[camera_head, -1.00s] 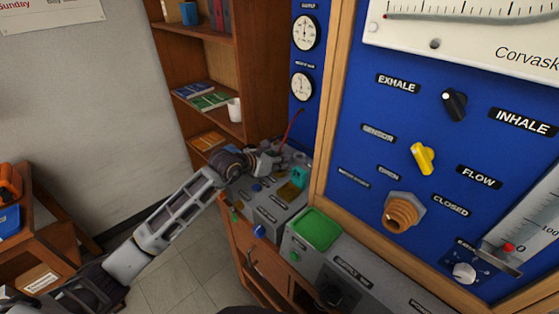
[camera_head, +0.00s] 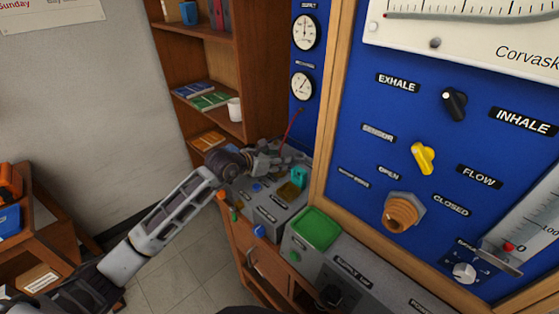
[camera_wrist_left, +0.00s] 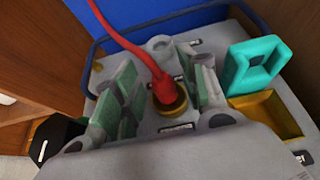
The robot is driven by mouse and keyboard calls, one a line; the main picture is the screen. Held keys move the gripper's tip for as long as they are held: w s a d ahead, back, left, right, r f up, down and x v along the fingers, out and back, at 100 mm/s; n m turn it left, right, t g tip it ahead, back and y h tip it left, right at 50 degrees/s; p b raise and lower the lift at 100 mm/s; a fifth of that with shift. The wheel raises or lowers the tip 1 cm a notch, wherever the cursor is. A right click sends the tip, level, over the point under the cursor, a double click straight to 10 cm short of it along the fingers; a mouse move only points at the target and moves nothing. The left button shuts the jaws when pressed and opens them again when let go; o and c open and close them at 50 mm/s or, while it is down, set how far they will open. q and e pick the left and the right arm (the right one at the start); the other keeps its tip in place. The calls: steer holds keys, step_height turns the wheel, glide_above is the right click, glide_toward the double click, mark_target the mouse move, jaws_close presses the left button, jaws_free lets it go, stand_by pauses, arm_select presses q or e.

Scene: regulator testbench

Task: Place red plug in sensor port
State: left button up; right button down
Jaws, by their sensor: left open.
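The red plug (camera_wrist_left: 166,90) with its red cable stands upright in a brass ring port (camera_wrist_left: 173,107) on the grey bench box, in the left wrist view. My left gripper (camera_wrist_left: 160,92) is open, with a green-padded finger on each side of the plug and gaps between. The label under the port is too blurred to read. In the head view my left gripper (camera_head: 270,160) is over the back of the grey box, and the red cable (camera_head: 291,127) rises beside it; the plug is hidden there. My right gripper is not in view.
A teal handle-shaped part (camera_wrist_left: 252,66) and a yellow recess (camera_wrist_left: 272,108) lie right of the gripper. A dark rail (camera_wrist_left: 190,15) runs behind. The wooden bookshelf (camera_head: 195,55) stands behind left, and the blue panel (camera_head: 350,120) rises at right.

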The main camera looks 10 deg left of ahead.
arm_select(q)
steer(key=v, duration=0.3)
steer(key=shift+s+a+r, duration=0.1)
steer(key=shift+s+a, duration=0.1)
steer(key=shift+s, duration=0.15)
steer(key=b+v, duration=0.1)
steer(key=v, duration=0.6)
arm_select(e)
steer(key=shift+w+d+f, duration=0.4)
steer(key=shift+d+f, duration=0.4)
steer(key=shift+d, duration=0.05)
arm_select(q)
steer(key=shift+s, duration=0.1)
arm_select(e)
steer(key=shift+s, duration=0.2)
arm_select(q)
steer(key=shift+c, duration=0.4)
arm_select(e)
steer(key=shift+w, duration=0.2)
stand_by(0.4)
